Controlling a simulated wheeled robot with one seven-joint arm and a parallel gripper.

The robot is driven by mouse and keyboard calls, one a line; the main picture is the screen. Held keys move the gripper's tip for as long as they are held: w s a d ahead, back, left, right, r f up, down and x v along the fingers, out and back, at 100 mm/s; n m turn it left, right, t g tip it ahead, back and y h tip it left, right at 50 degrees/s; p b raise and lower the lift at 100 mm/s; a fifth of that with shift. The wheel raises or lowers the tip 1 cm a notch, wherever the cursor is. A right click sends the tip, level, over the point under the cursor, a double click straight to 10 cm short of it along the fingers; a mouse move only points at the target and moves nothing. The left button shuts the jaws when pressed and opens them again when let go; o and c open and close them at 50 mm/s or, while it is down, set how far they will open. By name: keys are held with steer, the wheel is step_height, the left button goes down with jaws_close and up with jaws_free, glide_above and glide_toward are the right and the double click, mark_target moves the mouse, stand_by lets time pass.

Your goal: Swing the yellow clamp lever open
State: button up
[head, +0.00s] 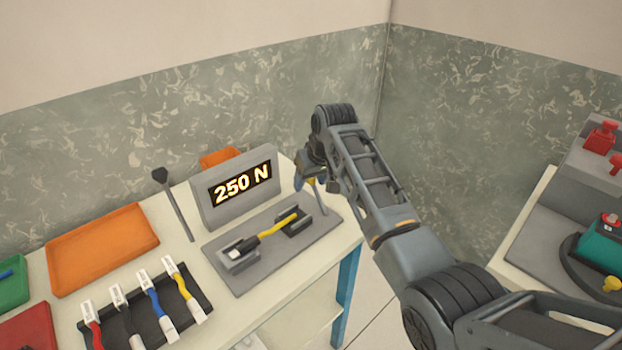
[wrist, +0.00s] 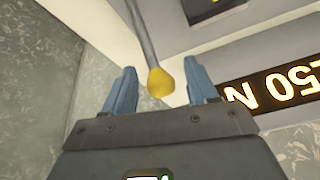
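The clamp lever shows in the wrist view as a thin grey rod (wrist: 143,33) ending in a yellow knob (wrist: 160,82). My gripper (wrist: 161,70) is open, its two blue fingers apart. The knob is between them, with a clear gap on the left and a smaller one on the right. In the head view my gripper (head: 308,182) is over the right end of the grey test fixture (head: 262,262) and hides most of the lever.
A display (head: 238,188) reading "250 N" stands behind the fixture. A dark rack (head: 152,322) with several coloured cables and an orange tray (head: 100,248) are to the left. A black brush (head: 172,200) is beside the display. A second bench (head: 520,245) is at right.

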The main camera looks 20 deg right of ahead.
mark_target(323, 205)
jaws_close()
stand_by(0.3)
